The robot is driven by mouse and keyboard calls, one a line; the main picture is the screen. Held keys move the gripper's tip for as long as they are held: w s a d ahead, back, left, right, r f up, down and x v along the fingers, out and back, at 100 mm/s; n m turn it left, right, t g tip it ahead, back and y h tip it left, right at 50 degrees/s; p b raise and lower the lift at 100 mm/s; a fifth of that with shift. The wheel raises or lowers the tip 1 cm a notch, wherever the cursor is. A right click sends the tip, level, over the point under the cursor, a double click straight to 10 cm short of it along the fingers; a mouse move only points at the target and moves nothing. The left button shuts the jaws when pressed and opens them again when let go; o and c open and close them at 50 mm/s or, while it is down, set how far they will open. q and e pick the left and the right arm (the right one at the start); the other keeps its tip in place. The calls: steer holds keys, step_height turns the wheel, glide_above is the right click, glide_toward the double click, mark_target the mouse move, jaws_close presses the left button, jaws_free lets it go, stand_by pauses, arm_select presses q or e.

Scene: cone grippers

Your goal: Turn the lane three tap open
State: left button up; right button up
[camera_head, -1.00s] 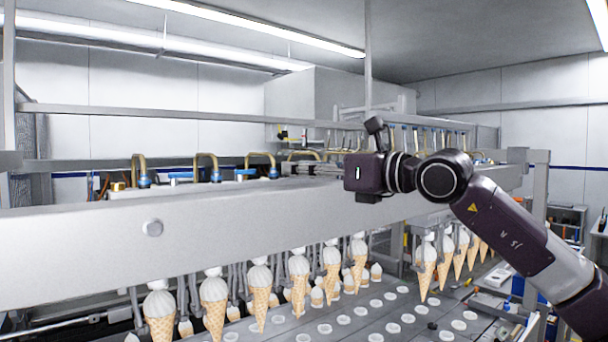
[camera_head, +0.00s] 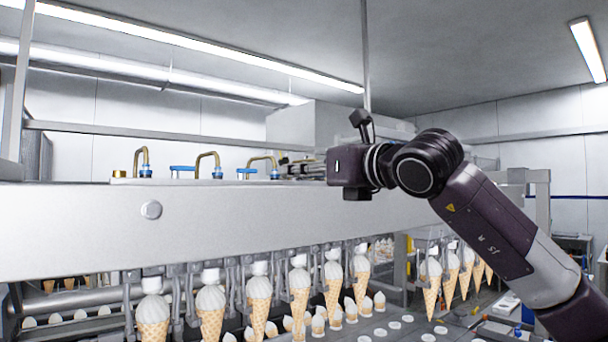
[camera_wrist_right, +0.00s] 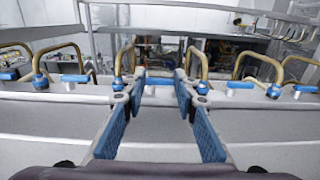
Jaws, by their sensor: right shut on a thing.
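In the head view my right gripper (camera_head: 300,170) reaches left over the top of the long grey machine beam (camera_head: 150,235). Brass bent pipes stand beside that handle. Other blue tap handles show at left (camera_wrist_right: 75,79) and at right (camera_wrist_right: 240,85), and also in the head view (camera_head: 183,169). I cannot tell the lane numbers. The gripped handle is hidden in the head view. My left gripper is not in view.
Filled cones (camera_head: 258,298) hang in a row under the beam. A thin vertical post (camera_head: 366,60) rises behind my right gripper. Brass pipes (camera_head: 207,160) stick up close along the beam's top. A grey box (camera_head: 300,122) stands behind.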

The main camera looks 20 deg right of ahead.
steer(key=o, duration=0.9)
steer(key=shift+f, duration=0.1)
steer(key=shift+w+a, duration=0.1)
steer(key=v, duration=1.2)
